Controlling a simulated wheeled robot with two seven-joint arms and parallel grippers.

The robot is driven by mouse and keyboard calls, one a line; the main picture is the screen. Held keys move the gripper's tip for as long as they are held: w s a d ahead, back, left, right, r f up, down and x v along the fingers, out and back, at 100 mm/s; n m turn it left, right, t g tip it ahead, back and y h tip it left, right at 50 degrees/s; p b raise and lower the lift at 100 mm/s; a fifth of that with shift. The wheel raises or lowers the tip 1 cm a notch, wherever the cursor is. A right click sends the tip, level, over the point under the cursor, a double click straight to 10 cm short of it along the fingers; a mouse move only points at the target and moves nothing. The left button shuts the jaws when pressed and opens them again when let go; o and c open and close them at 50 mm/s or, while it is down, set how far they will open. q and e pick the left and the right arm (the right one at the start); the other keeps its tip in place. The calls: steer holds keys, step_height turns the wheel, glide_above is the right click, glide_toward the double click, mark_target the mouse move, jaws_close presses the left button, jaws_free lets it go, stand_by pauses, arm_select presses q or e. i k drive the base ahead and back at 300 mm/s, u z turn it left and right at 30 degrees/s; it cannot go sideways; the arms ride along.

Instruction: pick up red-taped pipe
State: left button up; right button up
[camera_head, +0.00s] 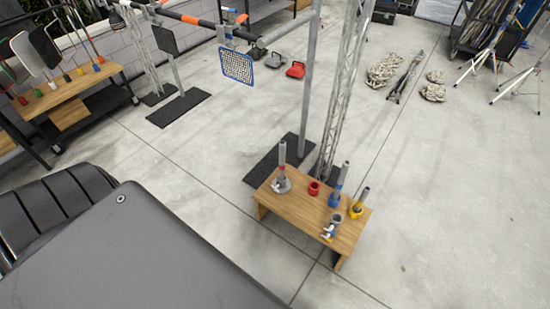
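A low wooden bench (310,225) stands on the floor right of centre. A grey pipe (282,154) stands upright at its left end in a round grey base (281,186). A small reddish band seems to show low on this pipe, but it is too small to be sure. A short red ring or cup (314,188) sits to its right, with no pipe in it. A pipe with blue near its foot (338,180) and a tilted pipe with a yellow base (361,200) stand further right. Neither of my grippers is in view.
A metal truss (345,90) and a grey post (309,80) rise behind the bench from a black base plate (272,165). Another wooden table (65,90) stands at the upper left. The floor right of the bench is clear.

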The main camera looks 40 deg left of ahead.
mark_target(282, 143)
steer(key=k, duration=0.4)
steer(key=z, duration=0.65)
steer(key=i, duration=1.55)
steer(key=u, duration=0.95)
steer(key=i, duration=0.25)
steer(key=u, duration=0.25)
